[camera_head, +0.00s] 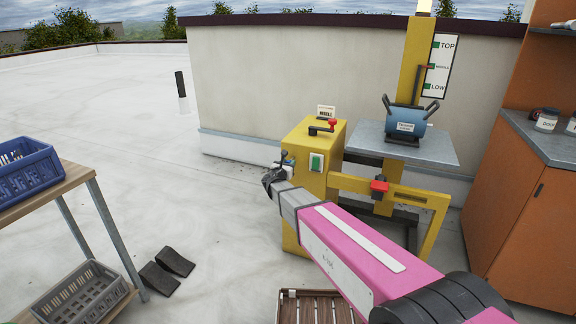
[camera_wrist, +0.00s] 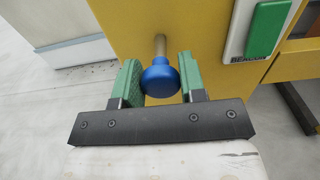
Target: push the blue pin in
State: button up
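The blue pin (camera_wrist: 160,78) has a round blue knob on a metal shaft that stands out of the yellow housing (camera_wrist: 195,28) in the wrist view. In the head view the pin's blue end (camera_head: 288,162) shows small on the yellow housing, just by my gripper (camera_head: 274,181). In the wrist view my gripper (camera_wrist: 160,82) has its green fingers apart, one on each side of the knob. A narrow gap shows at the left finger; the right finger is very near the knob, and I cannot tell whether it touches.
A green button (camera_head: 316,162) sits on the housing right of the pin. A red-handled lever (camera_head: 322,127) is on top. A table with a blue crate (camera_head: 27,172) stands left. White roof floor is open between.

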grip_shut()
jog(key=x, duration=0.4)
jog(key=o, duration=0.7)
grip_release()
jog(key=shift+s, duration=0.1)
jog(key=v, duration=1)
jog(key=shift+s+a, duration=0.1)
jog(key=shift+s, duration=0.15)
